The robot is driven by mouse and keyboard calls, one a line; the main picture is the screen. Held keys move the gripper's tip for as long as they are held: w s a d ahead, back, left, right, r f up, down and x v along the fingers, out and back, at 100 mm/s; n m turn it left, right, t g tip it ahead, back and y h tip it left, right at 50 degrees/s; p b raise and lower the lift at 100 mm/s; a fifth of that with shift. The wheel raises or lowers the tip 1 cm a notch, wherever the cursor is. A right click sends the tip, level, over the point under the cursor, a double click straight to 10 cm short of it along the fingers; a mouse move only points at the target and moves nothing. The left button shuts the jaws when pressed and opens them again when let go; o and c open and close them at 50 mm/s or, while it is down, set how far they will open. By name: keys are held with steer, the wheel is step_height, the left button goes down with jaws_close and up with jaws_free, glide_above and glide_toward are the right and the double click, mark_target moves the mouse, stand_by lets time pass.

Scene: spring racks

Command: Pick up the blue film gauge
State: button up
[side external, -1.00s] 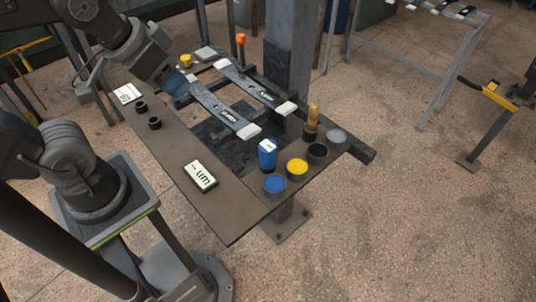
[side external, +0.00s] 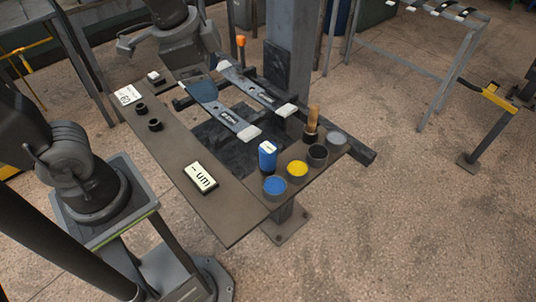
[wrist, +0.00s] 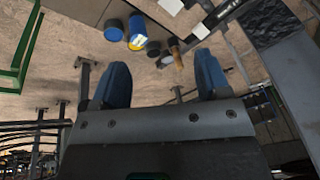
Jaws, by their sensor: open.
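The blue film gauge (side external: 267,157), a small upright blue block with a pale display on top, stands on the brown bench among the cups in the side external view. In the wrist view, a blue body with a yellow and white part (wrist: 137,32) beyond my fingers appears to be the gauge. My gripper (side external: 212,78) is over the far left end of the spring racks, well apart from the gauge. Its two blue fingers are spread with nothing between them in the wrist view (wrist: 160,80).
Blue (side external: 275,185), yellow (side external: 297,168) and dark (side external: 317,152) cups stand near the gauge, with a wooden-handled tool (side external: 312,122) behind. Two flat springs (side external: 236,122) with white ends lie left of it.

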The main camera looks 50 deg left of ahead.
mark_target(268, 147)
steer(key=w+d+f+m+g, duration=0.35)
steer(key=w+d+m, duration=0.35)
steer(key=m, duration=0.4)
steer(key=f, duration=0.5)
steer(key=d+f, duration=0.1)
steer(key=f, duration=0.8)
steer(key=shift+s+d+f, duration=0.3)
steer(key=shift+s+f, duration=0.05)
steer(key=shift+s, duration=0.05)
steer(key=c, duration=1.1)
